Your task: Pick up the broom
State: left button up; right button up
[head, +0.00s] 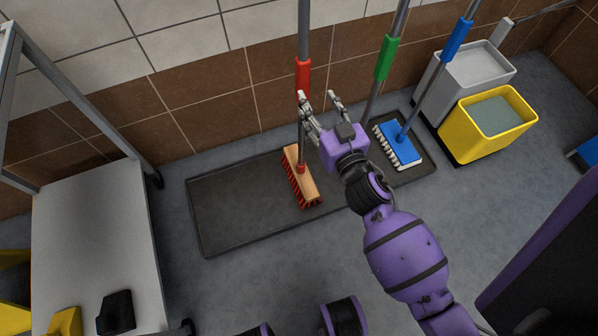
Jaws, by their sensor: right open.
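The broom stands upright on a dark mat (235,215), with a wooden head with red bristles (299,178) and a grey pole with a red grip (303,75) rising past the top edge. My right gripper (320,97) is open, its fingers pointing toward the wall. In the picture its left finger overlaps the broom pole just below the red grip; I cannot tell whether it touches. No object shows between the fingers. Part of the pole is hidden behind the finger. My left gripper is not in view.
Right of the broom stand a pole with a green grip (387,58) and a blue brush (398,143) with white bristles. A yellow bucket (487,125) and a grey bin (470,68) stand at right. A grey cart (92,245) is at left. The mat's left part is bare.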

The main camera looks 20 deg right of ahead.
aim_at(305, 78)
jog(key=w, duration=0.1)
jog(key=w+r+b, duration=0.1)
jog(key=w, duration=0.1)
jog(key=shift+w+a+t, duration=0.1)
jog(key=shift+a+t, duration=0.1)
jog(key=shift+t, duration=0.1)
jog(key=w, duration=0.6)
jog(key=shift+w+a+f+b, duration=0.1)
jog(key=shift+w+b, duration=0.15)
jog(key=shift+b, duration=0.05)
grip_shut()
